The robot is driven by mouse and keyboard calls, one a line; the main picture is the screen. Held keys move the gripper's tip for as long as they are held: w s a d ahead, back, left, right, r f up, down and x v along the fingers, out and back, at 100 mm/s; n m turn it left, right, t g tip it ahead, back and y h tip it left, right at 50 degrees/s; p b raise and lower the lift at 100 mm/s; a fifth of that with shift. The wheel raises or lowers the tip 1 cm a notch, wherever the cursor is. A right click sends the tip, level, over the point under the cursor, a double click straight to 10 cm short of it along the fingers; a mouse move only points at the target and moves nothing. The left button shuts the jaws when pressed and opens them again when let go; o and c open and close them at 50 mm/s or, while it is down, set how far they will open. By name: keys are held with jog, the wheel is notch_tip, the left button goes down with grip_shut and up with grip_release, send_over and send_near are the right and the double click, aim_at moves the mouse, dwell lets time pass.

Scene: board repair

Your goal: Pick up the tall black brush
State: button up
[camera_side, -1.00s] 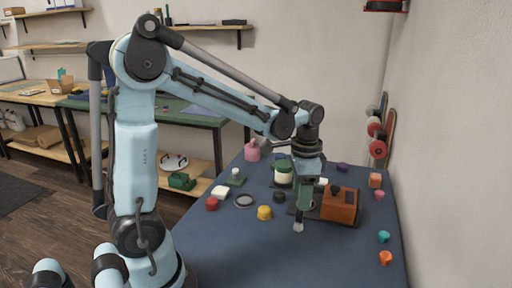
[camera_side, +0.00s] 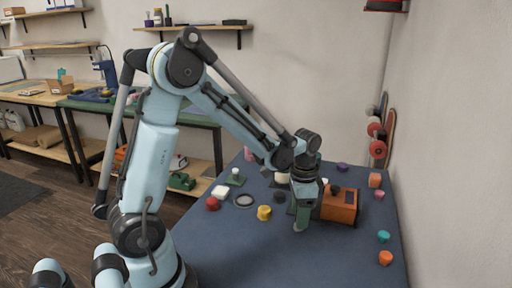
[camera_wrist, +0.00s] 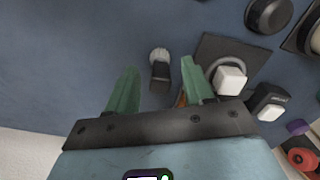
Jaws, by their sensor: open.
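In the wrist view, a short-looking black piece with a pale grey ribbed end (camera_wrist: 160,67), seemingly the black brush seen almost end-on, shows on the blue table cover. It lies beyond and between my gripper's two green fingers (camera_wrist: 158,72), with gaps on both sides. The fingers are apart and hold nothing. In the side view, my gripper (camera_side: 302,222) is low over the table, just left of the orange box (camera_side: 339,205). It hides the brush there. Whether the fingertips are level with the brush, I cannot tell.
In the wrist view, a white block (camera_wrist: 230,79) sits on a dark square mat right of the fingers. A black round piece (camera_wrist: 268,14) lies farther up. In the side view, a yellow piece (camera_side: 264,212) stands to the left. The table front (camera_side: 270,260) is clear.

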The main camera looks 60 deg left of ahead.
grip_shut()
jog(key=shift+r, duration=0.15)
jog(key=shift+r, duration=0.55)
notch_tip(320, 180, up, 3)
jog(key=shift+f, duration=0.15)
jog(key=s+d+r, duration=0.4)
jog(key=d+r, duration=0.3)
jog(key=d, duration=0.4)
jog(key=shift+s, duration=0.15)
